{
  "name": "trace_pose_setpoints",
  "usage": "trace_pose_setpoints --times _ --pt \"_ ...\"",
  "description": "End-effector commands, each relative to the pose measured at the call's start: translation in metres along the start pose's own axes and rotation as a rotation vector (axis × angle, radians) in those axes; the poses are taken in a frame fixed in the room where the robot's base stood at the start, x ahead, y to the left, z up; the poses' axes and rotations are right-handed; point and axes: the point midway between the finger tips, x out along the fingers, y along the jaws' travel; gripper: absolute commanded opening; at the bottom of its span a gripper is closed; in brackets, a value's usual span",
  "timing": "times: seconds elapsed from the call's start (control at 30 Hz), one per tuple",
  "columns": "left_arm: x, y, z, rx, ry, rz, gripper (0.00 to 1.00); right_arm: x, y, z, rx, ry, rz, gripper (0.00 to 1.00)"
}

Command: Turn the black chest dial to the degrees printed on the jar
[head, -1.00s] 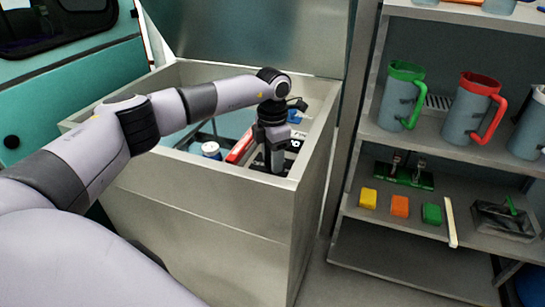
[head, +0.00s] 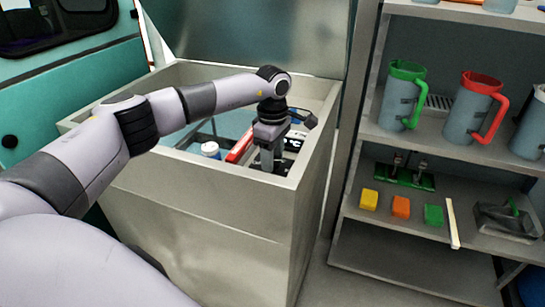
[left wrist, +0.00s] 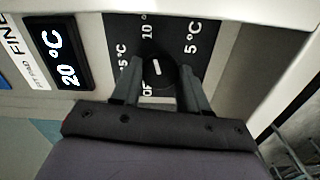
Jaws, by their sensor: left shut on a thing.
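The dial's short white mark stands roughly upright in the left wrist view. My left gripper (left wrist: 160,88) is shut on the dial, one finger at each side; in the head view it (head: 268,168) points down at the chest's (head: 200,215) right side. A white-lidded jar (head: 210,150) stands in the chest; its print is unreadable. My right gripper is not in view.
A display (left wrist: 68,55) beside the dial reads 20 °C. A red object (head: 240,146) lies left of the gripper. The raised lid (head: 250,35) stands behind. A shelf (head: 440,150) with jugs and coloured blocks is at right.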

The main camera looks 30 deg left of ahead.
Motion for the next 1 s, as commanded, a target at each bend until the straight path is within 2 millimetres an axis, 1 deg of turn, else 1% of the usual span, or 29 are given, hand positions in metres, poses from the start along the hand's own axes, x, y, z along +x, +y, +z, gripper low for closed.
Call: trace_pose_setpoints --times 0.7,1.0 --pt "-0.0016 0.0011 0.0003 0.682 -0.001 0.006 0.14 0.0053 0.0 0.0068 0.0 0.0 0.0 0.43" --pt "-0.0017 0.001 0.0004 0.942 0.0 0.006 0.14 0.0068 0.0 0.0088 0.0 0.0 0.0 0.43"
